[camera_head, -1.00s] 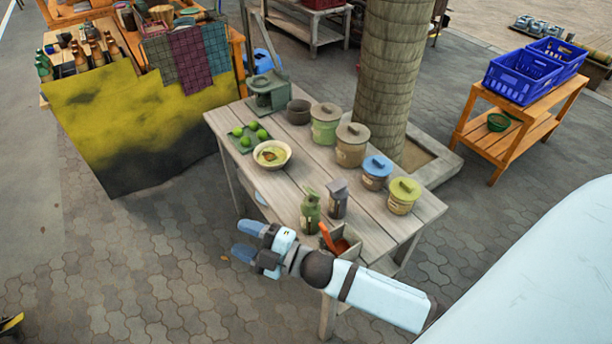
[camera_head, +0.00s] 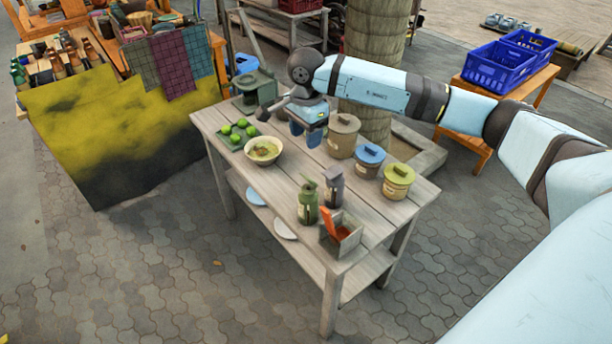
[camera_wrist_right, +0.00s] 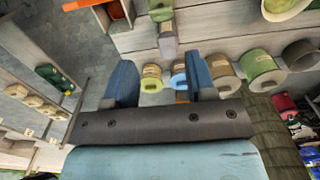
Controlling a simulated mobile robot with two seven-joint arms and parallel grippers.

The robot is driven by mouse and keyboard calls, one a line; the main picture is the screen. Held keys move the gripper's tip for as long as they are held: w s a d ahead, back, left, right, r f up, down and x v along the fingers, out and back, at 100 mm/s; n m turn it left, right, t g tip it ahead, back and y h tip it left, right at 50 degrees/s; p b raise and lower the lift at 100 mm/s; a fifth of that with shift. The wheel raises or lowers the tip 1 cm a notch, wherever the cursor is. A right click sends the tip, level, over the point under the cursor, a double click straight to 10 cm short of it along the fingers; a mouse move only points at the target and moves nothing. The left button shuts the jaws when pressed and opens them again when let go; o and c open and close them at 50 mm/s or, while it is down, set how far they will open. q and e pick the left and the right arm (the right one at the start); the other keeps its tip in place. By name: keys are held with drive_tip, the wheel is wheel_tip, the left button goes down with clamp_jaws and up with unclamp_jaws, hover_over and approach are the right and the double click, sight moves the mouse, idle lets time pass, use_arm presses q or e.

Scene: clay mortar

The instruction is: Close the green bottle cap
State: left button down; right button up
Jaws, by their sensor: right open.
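The green bottle (camera_head: 307,208) stands upright near the front of the wooden table (camera_head: 262,200). Its cap sits at its top, too small to tell whether open or shut. The bottle also shows at the top edge of the right wrist view (camera_wrist_right: 160,9). A grey bottle (camera_head: 333,188) stands right beside it. My right gripper (camera_head: 308,127) is open and empty above the table's far part, near the canisters and well behind the green bottle. Its two blue fingers stand apart in the right wrist view (camera_wrist_right: 161,80). My left gripper is not in view.
A box with a red-orange piece (camera_head: 341,233) stands at the front right. A beige canister (camera_head: 342,138), blue-lidded canister (camera_head: 368,161) and yellow-lidded canister (camera_head: 397,182) line the far edge. A bowl (camera_head: 263,151) and green fruits (camera_head: 239,127) lie left. The middle table is bare.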

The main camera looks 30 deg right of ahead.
sight(310, 180)
wheel_tip(310, 180, down, 14)
drive_tip(key=shift+r+p, duration=0.2)
drive_tip(key=shift+p, duration=0.8)
drive_tip(key=c, duration=0.9)
